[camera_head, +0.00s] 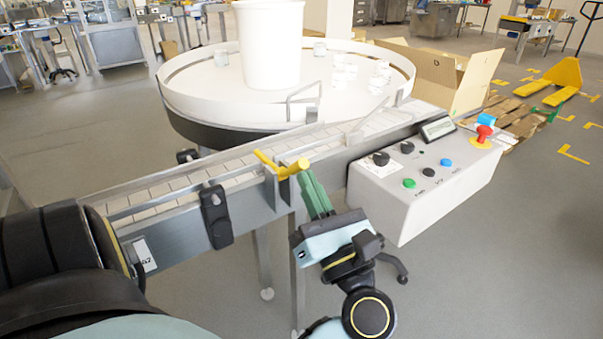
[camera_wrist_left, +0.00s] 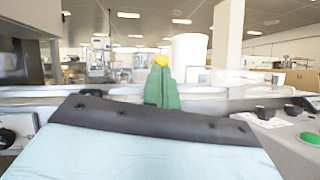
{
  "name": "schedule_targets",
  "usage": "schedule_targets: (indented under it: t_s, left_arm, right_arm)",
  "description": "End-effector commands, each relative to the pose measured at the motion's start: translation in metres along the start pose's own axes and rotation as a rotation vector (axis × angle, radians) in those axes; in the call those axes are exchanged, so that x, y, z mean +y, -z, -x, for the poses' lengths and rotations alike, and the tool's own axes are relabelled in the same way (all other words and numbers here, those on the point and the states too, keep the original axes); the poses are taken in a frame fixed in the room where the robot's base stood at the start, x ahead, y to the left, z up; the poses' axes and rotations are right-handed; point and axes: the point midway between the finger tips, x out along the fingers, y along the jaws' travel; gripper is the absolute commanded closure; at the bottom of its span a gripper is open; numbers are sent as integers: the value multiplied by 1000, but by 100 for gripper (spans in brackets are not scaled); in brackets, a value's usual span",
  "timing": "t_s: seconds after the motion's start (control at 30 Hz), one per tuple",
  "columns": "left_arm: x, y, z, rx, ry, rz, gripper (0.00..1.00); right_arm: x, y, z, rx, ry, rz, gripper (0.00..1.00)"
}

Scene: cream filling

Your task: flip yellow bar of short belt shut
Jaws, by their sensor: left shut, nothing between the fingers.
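The short belt (camera_head: 150,198) is a narrow slatted conveyor with grey metal sides, running from lower left up towards the round table. Its yellow bar (camera_head: 268,160) sits at the near side rail, one arm reaching over the belt and a rounded yellow end sticking out to the right. My left gripper (camera_head: 307,176) has green fingers closed together with nothing between them. Its fingertips are right at the bar's rounded end; I cannot tell whether they touch. In the left wrist view the yellow end (camera_wrist_left: 161,60) shows just beyond the green fingertips (camera_wrist_left: 161,72). My right gripper is out of view.
A white control box (camera_head: 425,185) with knobs, buttons and a red emergency stop (camera_head: 484,133) stands right of my gripper. Behind is a round white turntable (camera_head: 210,95) with a large white tub (camera_head: 270,50). A cardboard box (camera_head: 475,80) stands at the back right.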

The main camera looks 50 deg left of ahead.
Motion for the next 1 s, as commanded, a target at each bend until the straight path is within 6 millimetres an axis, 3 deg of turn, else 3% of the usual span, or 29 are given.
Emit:
schedule_targets:
  t_s: [0.4,0.6,1.0]
  left_arm:
    - [0,1,88,8,6,1,100]
    - [0,1,120,10,6,2,100]
    - [0,1,131,11,4,2,100]
  right_arm:
    - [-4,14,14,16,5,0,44]
    - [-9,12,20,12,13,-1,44]
    - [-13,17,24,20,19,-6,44]
